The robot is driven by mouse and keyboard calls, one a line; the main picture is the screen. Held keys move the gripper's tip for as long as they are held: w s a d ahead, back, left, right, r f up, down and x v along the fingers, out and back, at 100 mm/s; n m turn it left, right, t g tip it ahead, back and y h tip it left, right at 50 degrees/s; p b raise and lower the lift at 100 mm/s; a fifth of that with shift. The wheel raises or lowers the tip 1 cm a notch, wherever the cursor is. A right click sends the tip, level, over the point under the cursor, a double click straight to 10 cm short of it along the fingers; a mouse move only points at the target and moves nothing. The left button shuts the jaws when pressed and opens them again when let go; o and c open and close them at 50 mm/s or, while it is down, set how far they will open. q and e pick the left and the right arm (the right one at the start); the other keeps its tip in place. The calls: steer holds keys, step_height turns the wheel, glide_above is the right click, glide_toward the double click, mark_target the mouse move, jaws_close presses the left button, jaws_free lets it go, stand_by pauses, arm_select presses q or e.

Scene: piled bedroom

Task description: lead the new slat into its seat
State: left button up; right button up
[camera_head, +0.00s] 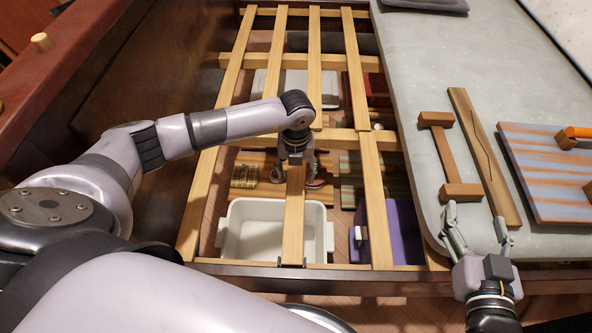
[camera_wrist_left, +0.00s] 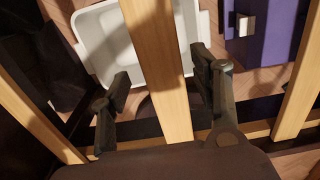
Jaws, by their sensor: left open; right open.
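A light wooden slat (camera_head: 294,225), which looks like the new slat, runs from under my left gripper to the front rail (camera_head: 330,275) of the bed frame. My left gripper (camera_head: 297,172) is open above it. In the left wrist view the slat (camera_wrist_left: 160,65) passes between the two open fingers (camera_wrist_left: 160,95), with gaps on both sides. Its near end is over the dark rail; I cannot tell whether it is fully down in its seat. My right gripper (camera_head: 478,238) is open and empty over the mattress corner.
Fitted slats (camera_head: 376,205) lie on both sides. A white bin (camera_head: 255,235) and a purple box (camera_head: 403,230) stand below. On the grey mattress (camera_head: 420,75) lie a cracked slat (camera_head: 485,155), a wooden piece with end blocks (camera_head: 445,155) and a striped board (camera_head: 550,175).

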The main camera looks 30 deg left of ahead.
arm_select(q)
steer(key=o, duration=0.5)
steer(key=shift+c, duration=0.6)
steer(key=c, duration=0.5)
